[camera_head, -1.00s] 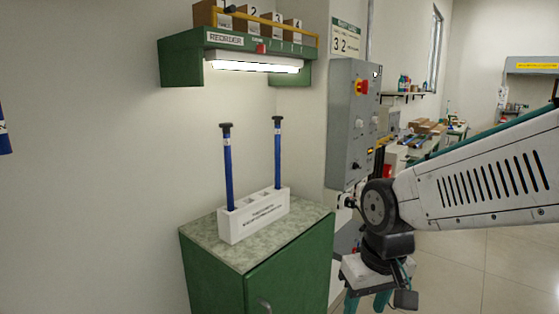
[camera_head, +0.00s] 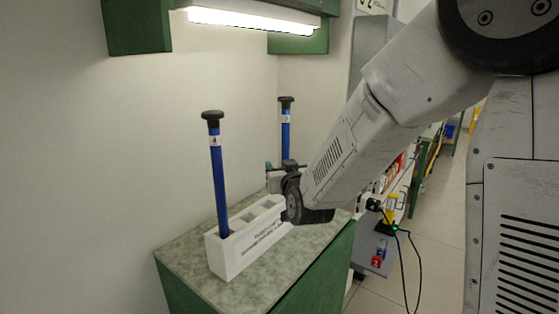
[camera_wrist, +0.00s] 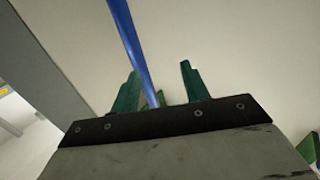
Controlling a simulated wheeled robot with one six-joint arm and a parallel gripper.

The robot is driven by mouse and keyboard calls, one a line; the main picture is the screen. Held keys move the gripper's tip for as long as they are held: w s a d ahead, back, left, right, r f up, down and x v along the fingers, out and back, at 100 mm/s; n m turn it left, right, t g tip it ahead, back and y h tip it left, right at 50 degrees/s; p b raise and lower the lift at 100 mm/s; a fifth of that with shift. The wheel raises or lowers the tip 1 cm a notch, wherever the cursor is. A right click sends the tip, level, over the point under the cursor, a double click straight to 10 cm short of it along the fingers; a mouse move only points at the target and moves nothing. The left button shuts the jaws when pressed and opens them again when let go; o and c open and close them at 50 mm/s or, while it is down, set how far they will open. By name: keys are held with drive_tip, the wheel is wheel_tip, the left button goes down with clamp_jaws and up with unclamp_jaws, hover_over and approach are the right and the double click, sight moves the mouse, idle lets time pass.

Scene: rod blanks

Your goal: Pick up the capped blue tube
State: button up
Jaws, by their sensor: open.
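Two blue tubes with black caps stand upright in a white rack (camera_head: 222,258) in the head view. The left tube (camera_head: 219,182) has a label reading 4. The right tube (camera_head: 286,138) has a label reading 3, and its lower part is hidden behind my arm. My gripper (camera_head: 270,172) is at the right tube, partly hidden by my wrist. In the wrist view my gripper (camera_wrist: 159,68) is open, with green fingers. A blue tube (camera_wrist: 132,40) runs down between them, nearer the left finger; its cap is out of frame. I cannot tell whether it touches a finger.
The rack stands on a mottled cabinet top (camera_head: 185,258) with empty slots between the tubes. A lit green shelf (camera_head: 136,25) hangs above. The wall is close behind. A grey box (camera_head: 372,45) stands behind my arm at right.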

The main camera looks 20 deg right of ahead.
sight(287, 155)
drive_tip(key=d, duration=0.1)
drive_tip(key=w+d, duration=0.1)
drive_tip(key=shift+w+d+r+h, duration=0.2)
drive_tip(key=shift+w+d+h, duration=0.1)
drive_tip(key=shift+d, duration=0.1)
drive_tip(key=w, duration=0.2)
drive_tip(key=w+d, duration=0.1)
drive_tip(key=w, duration=0.2)
drive_tip(key=shift+w+d, duration=0.1)
drive_tip(key=shift+w, duration=0.6)
clamp_jaws()
